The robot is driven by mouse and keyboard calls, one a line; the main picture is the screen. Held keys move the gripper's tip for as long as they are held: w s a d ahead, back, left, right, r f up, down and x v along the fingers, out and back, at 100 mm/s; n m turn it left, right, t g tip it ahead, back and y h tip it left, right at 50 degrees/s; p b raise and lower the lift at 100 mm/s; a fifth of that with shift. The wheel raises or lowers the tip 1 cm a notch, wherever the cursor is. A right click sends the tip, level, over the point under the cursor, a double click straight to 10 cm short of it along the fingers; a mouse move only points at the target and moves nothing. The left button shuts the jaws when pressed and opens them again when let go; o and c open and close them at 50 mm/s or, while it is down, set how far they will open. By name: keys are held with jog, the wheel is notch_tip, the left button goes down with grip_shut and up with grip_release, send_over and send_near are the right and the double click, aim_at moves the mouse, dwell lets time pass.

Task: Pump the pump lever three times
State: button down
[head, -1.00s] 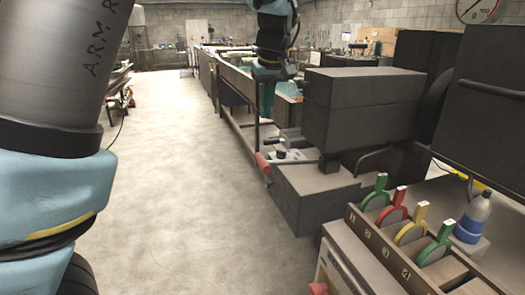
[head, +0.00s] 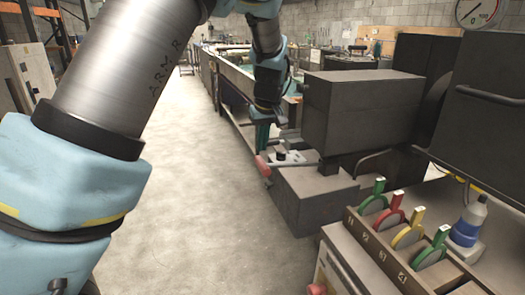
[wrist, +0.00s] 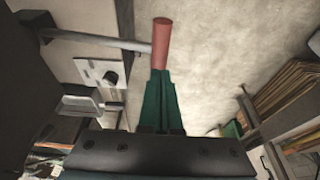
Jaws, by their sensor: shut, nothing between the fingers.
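The pump lever has a red grip (head: 263,166) on a grey rod, beside a dark block-shaped machine. In the wrist view, the red grip (wrist: 161,42) sits at the end of the grey rod (wrist: 92,38). My gripper (head: 262,146) points down with its green fingers just above the red grip. In the wrist view, my gripper's fingers (wrist: 160,76) are together and empty, with their tips at the near end of the grip. I cannot tell whether they touch it. A plate with a black knob (wrist: 109,76) lies beside the lever.
The large dark box (head: 360,110) stands right of the lever above a lower grey block (head: 300,195). A long bench runs behind. The floor (head: 190,220) left of the lever is clear.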

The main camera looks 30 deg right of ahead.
aim_at(262, 162)
jog(key=shift+f+p, duration=0.35)
jog(key=shift+f, duration=1.4)
jog(key=f+h+b, duration=0.1)
jog(key=f+b, duration=0.1)
jog(key=b, duration=0.2)
jog(key=a+f+h+b, duration=0.1)
jog(key=f+b, duration=0.2)
jog(key=shift+a+f+b, duration=0.1)
jog(key=shift+f+b, duration=0.15)
jog(key=shift+b, duration=0.15)
notch_tip(262, 162, down, 7)
jog(key=b, duration=0.4)
jog(key=shift+s+a+h+b, duration=0.15)
jog(key=shift+a+h+b, duration=0.1)
jog(key=shift+h+b, duration=0.1)
jog(key=w+a+p+v, duration=0.1)
jog(key=w+p+v, duration=0.1)
jog(key=v, duration=1.2)
jog(key=shift+a+r, duration=0.4)
jog(key=shift+r, duration=0.1)
